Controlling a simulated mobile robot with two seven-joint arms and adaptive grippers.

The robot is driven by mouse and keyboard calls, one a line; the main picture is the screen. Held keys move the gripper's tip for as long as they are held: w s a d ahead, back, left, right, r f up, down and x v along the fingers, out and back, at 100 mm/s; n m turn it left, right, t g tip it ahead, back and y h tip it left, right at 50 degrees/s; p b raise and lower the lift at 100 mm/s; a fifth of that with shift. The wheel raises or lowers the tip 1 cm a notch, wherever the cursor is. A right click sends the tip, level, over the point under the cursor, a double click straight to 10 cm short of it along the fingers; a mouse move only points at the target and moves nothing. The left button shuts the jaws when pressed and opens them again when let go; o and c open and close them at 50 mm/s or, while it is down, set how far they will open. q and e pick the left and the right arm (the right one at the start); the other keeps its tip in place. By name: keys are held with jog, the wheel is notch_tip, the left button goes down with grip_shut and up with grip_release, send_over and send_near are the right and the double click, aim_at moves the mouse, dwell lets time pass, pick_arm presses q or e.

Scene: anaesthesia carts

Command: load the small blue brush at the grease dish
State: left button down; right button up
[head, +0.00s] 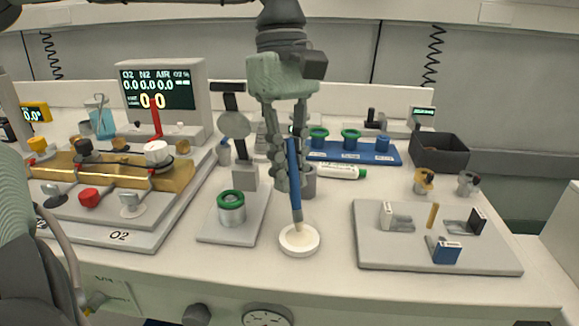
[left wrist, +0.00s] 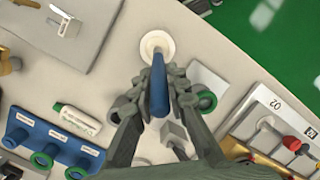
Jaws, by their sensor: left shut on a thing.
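My left gripper (head: 287,180) comes down from the top of the head view, shut on the blue brush (head: 295,195). The brush hangs nearly upright, with its pale bristle end down at the small white grease dish (head: 300,250). The bristles appear to be inside the dish rim; I cannot tell whether they touch the grease. In the left wrist view the blue handle (left wrist: 158,98) sits between the fingers (left wrist: 160,75), and the dish (left wrist: 150,37) lies just beyond its tip. My right gripper is not in view.
A grey plate with a green-ringed cylinder (head: 231,207) stands left of the dish. A grey fixture board (head: 436,262) lies to the right. Behind are a white tube (head: 340,172), a blue rack (head: 385,157) and a dark bin (head: 438,155). The counter's front edge is close to the dish.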

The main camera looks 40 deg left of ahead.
aim_at(289, 140)
pick_arm(q)
jog(key=shift+f+b, duration=0.65)
jog(key=shift+f, duration=0.1)
dwell(1.7)
jog(key=shift+r, duration=0.15)
jog(key=shift+d+p+v, duration=0.1)
jog(key=shift+p+v, duration=0.45)
jog(key=shift+v, duration=0.1)
jog(key=shift+d+p+v, duration=0.15)
jog(key=shift+p+v, duration=0.35)
jog(key=shift+v, duration=0.1)
notch_tip(289, 140, up, 2)
jog(key=shift+s+r+p, duration=0.1)
jog(key=shift+p, duration=0.3)
jog(key=shift+d+v, duration=0.2)
jog(key=shift+v, duration=0.9)
jog(key=shift+s, duration=0.25)
